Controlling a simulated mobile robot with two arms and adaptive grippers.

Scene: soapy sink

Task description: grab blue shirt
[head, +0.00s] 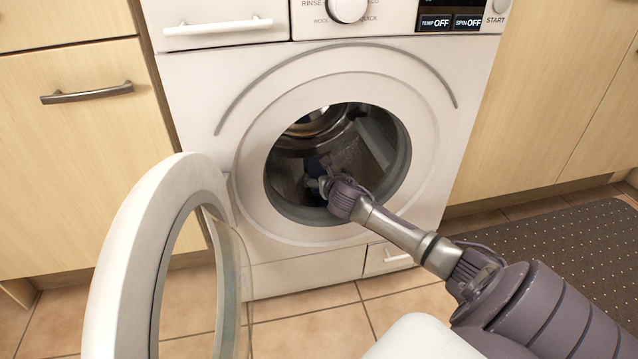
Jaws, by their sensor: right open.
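My right gripper (318,184) is inside the round door opening of the washing machine (225,95). The gripper is open; its fingers are small and partly hidden by my wrist. A small dark blue patch (318,163) shows right at the gripper, inside the drum (290,165). It may be the blue shirt, but it is too small and dark to be sure. I cannot tell whether the fingers touch it. My left gripper is not in view.
The machine's round door (120,262) stands swung open at the left, with its clear glass bowl (230,285) facing the opening. Wooden cabinets (75,170) flank the machine. A dark dotted mat (570,245) lies on the tiled floor at the right.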

